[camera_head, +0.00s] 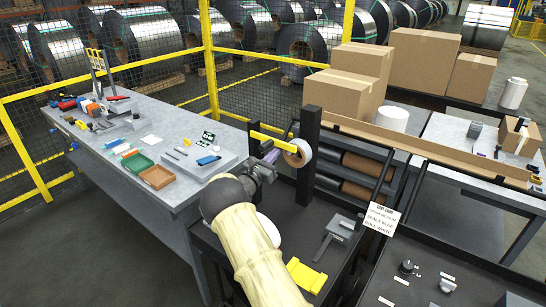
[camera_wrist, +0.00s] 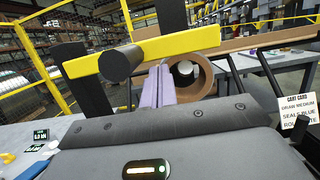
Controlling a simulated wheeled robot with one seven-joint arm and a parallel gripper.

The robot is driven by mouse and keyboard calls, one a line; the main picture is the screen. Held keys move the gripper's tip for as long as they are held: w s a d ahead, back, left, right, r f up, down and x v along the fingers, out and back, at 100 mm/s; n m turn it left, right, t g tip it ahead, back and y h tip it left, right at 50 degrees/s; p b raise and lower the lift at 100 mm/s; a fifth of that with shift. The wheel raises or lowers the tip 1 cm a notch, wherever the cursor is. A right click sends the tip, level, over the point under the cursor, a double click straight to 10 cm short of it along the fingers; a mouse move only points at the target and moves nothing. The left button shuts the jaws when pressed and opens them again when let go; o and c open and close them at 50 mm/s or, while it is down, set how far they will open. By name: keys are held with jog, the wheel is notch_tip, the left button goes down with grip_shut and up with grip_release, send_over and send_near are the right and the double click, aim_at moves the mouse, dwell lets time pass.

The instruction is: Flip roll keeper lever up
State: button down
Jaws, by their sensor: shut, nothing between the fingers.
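The keeper lever is a yellow bar (camera_head: 272,143) that lies nearly level across the top of a dark frame, in front of a roll of tape (camera_head: 298,153). In the wrist view the yellow bar (camera_wrist: 185,44) crosses the upper middle, with a dark round knob (camera_wrist: 121,63) sticking out toward the camera. My gripper (camera_head: 269,157) is just below the bar in the head view. In the wrist view its purple fingers (camera_wrist: 158,86) are together and empty, right of the knob and under the bar. I cannot tell whether they touch the bar. The brown roll core (camera_wrist: 204,76) shows behind them.
Dark posts (camera_head: 308,155) flank the lever. Brown rollers (camera_head: 362,167) lie to the right, with a hanging card (camera_head: 381,217). A grey workbench (camera_head: 130,170) with tools and trays stands left. A yellow bracket (camera_head: 306,276) lies on the dark cart top.

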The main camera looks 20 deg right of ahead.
jog(key=shift+r, duration=0.1)
jog(key=shift+r+n, duration=0.25)
jog(key=shift+n, duration=0.05)
